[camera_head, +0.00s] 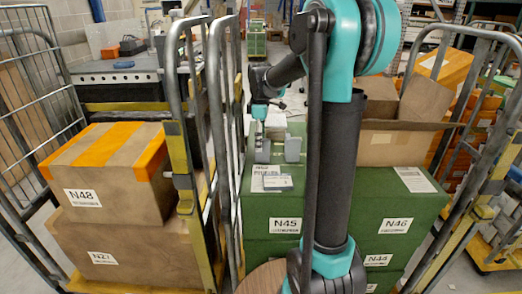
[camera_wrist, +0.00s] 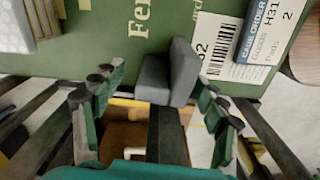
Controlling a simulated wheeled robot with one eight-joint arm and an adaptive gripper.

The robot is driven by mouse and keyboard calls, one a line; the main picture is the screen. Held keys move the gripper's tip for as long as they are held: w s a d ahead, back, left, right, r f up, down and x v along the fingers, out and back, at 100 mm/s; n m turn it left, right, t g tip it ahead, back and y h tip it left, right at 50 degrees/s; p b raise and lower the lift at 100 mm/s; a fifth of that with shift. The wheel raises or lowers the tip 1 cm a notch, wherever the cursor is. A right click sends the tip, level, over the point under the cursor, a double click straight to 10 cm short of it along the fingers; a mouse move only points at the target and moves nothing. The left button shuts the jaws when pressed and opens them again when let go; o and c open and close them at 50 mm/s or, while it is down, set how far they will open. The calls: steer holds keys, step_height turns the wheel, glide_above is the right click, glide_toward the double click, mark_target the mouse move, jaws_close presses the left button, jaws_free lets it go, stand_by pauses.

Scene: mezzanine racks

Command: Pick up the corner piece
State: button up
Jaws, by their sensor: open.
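The corner piece (camera_wrist: 170,75) is a small dark grey angled block with two faces. In the wrist view it is at the edge of a green box (camera_wrist: 110,45), beside printed lettering and a barcode label. My gripper (camera_wrist: 157,84) is open, with one finger on each side of the piece and visible gaps between. Neither finger appears to touch it. In the head view my arm reaches down over the green boxes (camera_head: 345,210). Grey shapes show below my wrist there, but I cannot tell piece from gripper clearly.
A wire roll cage holds brown boxes (camera_head: 120,220) at left. An open cardboard box (camera_head: 400,140) stands on the green boxes at right. Metal cage rails (camera_head: 225,130) stand close to the left of my arm. A pale textured block (camera_wrist: 12,28) is at the wrist view's upper left.

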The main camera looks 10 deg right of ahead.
steer(key=f, duration=0.4)
steer(key=shift+s+f, duration=0.2)
steer(key=shift+f, duration=0.2)
steer(key=shift+c, duration=0.6)
steer(key=c, duration=0.7)
